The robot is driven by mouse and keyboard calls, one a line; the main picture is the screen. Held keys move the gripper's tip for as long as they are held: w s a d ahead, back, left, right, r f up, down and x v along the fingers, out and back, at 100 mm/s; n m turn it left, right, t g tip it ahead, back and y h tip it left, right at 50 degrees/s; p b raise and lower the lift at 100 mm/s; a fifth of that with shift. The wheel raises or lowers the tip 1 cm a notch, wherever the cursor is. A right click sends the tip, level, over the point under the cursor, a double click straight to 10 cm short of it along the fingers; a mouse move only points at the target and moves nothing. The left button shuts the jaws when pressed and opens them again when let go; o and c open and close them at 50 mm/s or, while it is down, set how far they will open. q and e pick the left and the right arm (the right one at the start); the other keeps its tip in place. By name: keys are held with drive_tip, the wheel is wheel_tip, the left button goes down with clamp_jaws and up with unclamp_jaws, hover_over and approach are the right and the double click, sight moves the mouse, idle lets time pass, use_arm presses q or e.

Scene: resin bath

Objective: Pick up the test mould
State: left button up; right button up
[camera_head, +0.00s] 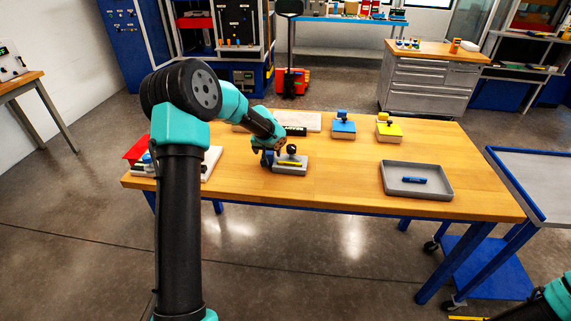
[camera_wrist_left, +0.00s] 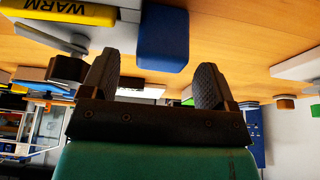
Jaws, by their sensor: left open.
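A grey block (camera_head: 291,168) with a black knob (camera_head: 291,149) and a yellow strip stands near the table's front edge. In the left wrist view its yellow plate (camera_wrist_left: 62,11) reads WARM, beside the knob (camera_wrist_left: 66,68). A small blue block (camera_head: 267,159) is just left of it, partly hidden by my gripper; it also shows in the left wrist view (camera_wrist_left: 163,38). I cannot tell which is the test mould. My left gripper (camera_head: 268,150) is open and empty; in the left wrist view its fingers (camera_wrist_left: 155,85) are wide apart, with the blue block beyond the gap.
A blue-topped piece (camera_head: 342,126) and a yellow-topped piece (camera_head: 388,129) stand at the table's back. A grey tray (camera_head: 394,176) with a small blue item (camera_head: 413,180) is at right. A red bin (camera_head: 138,150) is at the left end. Clear wood lies mid-right.

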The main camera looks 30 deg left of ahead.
use_arm(q)
drive_tip(key=shift+x, duration=0.75)
drive_tip(key=shift+c, duration=0.3)
drive_tip(key=c, duration=1.3)
wheel_tip(320, 180, up, 10)
drive_tip(key=shift+r, duration=0.1)
wheel_tip(320, 180, down, 9)
drive_tip(key=shift+r, duration=0.1)
idle(0.3)
